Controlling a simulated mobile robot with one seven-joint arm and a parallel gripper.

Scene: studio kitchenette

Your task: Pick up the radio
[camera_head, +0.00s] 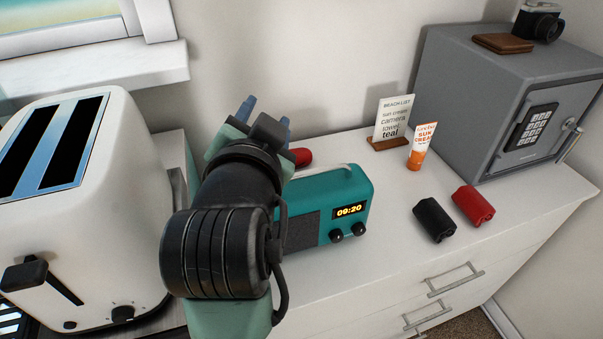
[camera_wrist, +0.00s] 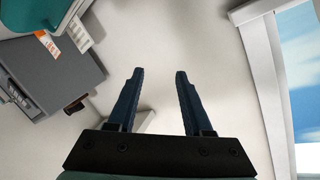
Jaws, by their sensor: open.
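The radio (camera_head: 307,228) is a teal box with a dark speaker grille, a lit display reading 09:20, two black knobs and a pale handle on top. It stands on the white dresser in the head view, its left part hidden behind my arm. In the wrist view a teal corner, likely the radio (camera_wrist: 40,12), shows at the top left. My gripper (camera_head: 266,108) is above and behind the radio, apart from it. In the wrist view my gripper (camera_wrist: 160,72) has its two dark blue fingers spread with nothing between them.
A cream toaster (camera_head: 75,220) stands close on the left. On the dresser (camera_head: 385,260) are a list card (camera_head: 392,120), a sun cream tube (camera_head: 421,146), black (camera_head: 433,220) and red (camera_head: 473,205) items, and a grey safe (camera_head: 490,95). A red object (camera_head: 301,157) sits behind the radio.

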